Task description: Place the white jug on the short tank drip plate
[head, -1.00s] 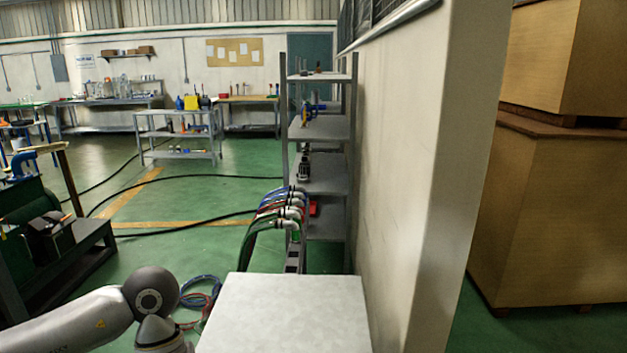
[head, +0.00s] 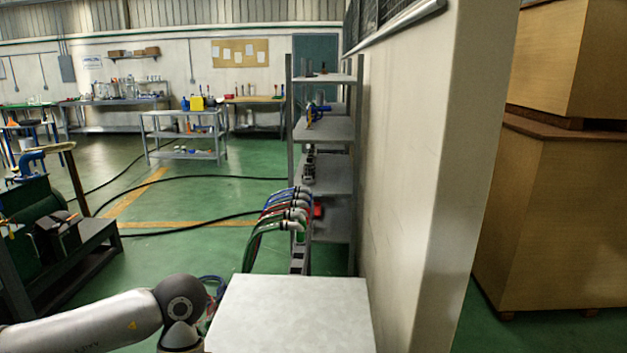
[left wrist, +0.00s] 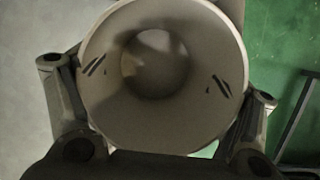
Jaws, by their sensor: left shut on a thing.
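The white jug (left wrist: 205,115) fills the middle of the left wrist view, seen from above into its round open mouth. Dark marks show on its inner wall. My left gripper (left wrist: 160,110) has one finger on each side of the jug and is shut on it. In the head view only my left arm shows at the bottom left; the left gripper and the jug are out of sight there. My right gripper is in neither view. I cannot identify the short tank drip plate in these frames.
A pale grey flat surface (head: 290,315) lies ahead at the bottom. A shelf rack (head: 325,180) with hoses stands behind it, beside a wall (head: 420,160). Large wooden crates (head: 550,210) stand at the right. Green machinery (head: 45,225) stands at the left; open floor lies between.

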